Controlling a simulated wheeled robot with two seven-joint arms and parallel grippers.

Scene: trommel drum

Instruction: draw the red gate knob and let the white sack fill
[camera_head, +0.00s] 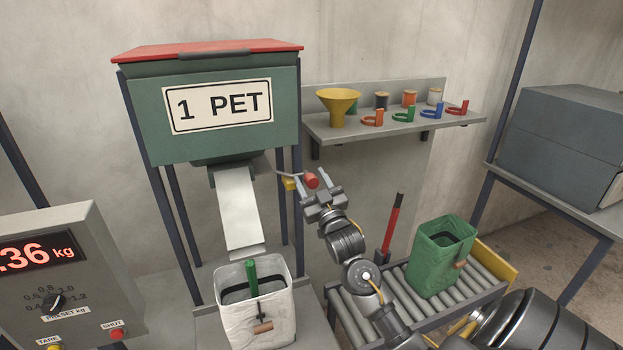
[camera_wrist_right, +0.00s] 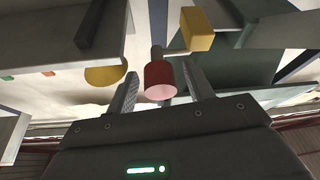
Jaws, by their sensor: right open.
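The red gate knob (camera_head: 311,180) sticks out on a rod at the right side of the chute, under the green hopper (camera_head: 215,115) labelled "1 PET". My right gripper (camera_head: 314,187) is open at the knob. In the right wrist view the knob (camera_wrist_right: 158,80) lies between the two spread fingers (camera_wrist_right: 160,90), with a gap on each side. The white sack (camera_head: 243,322) stands open under the white chute (camera_head: 238,205), with a green tool-like handle (camera_head: 252,277) at its mouth and a brown tag on its front. My left gripper is not in view.
A scale panel (camera_head: 55,275) reading ".36 kg" stands at the left. A green sack (camera_head: 440,258) stands on the roller conveyor (camera_head: 350,308). A wall shelf (camera_head: 400,124) holds a yellow funnel (camera_head: 338,104), spools and coloured clips. A grey box (camera_head: 565,140) sits at the right.

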